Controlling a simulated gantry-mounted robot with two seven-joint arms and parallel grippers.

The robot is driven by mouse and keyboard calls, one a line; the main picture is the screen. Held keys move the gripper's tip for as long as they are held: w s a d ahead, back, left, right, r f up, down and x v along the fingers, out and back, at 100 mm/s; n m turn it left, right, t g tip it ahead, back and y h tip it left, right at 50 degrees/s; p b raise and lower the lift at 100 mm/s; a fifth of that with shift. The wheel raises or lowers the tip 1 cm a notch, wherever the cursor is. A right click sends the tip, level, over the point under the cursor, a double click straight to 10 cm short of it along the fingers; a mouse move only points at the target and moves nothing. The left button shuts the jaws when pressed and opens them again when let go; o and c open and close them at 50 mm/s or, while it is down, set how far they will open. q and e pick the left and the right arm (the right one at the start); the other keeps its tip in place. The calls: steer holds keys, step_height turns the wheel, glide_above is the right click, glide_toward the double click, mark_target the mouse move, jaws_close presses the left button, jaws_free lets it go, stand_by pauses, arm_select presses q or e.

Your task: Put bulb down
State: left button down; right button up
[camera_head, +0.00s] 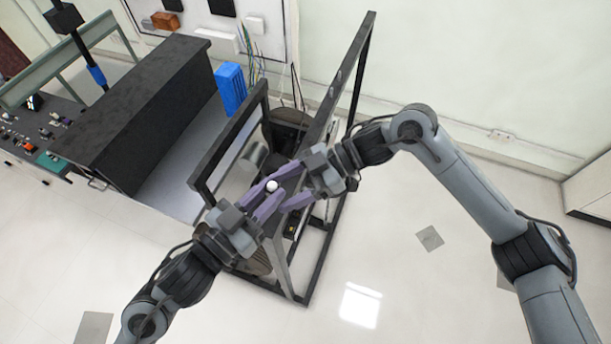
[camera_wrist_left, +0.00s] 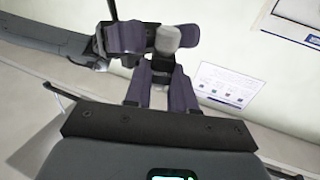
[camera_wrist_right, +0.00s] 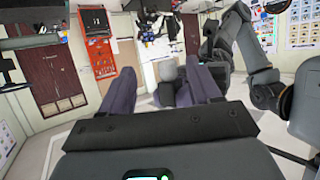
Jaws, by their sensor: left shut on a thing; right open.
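A small white bulb (camera_head: 271,186) shows between my two grippers in the head view. In the left wrist view the bulb (camera_wrist_left: 167,40) stands up between the fingertips of my left gripper (camera_wrist_left: 158,75), which is shut on it. My left gripper also shows in the head view (camera_head: 265,195). My right gripper (camera_head: 285,185) is open close beside it, its purple fingers around the same spot. In the right wrist view the open fingers of my right gripper (camera_wrist_right: 165,90) have the bulb (camera_wrist_right: 167,70) and the left gripper beyond them.
A black chassis frame (camera_head: 283,262) stands right under both grippers. To its left is a black box-shaped cover (camera_head: 140,105) on a grey bench. The floor (camera_head: 410,290) at right is mostly clear.

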steer(key=shift+x, duration=0.9)
steer(key=shift+c, duration=0.3)
steer(key=c, duration=0.7)
arm_select(q)
steer(key=shift+s+d, duration=0.1)
arm_select(e)
steer(key=shift+w, duration=0.15)
jaws_close()
arm_select(q)
steer(key=c, duration=1)
jaws_free()
steer(key=shift+o, duration=0.7)
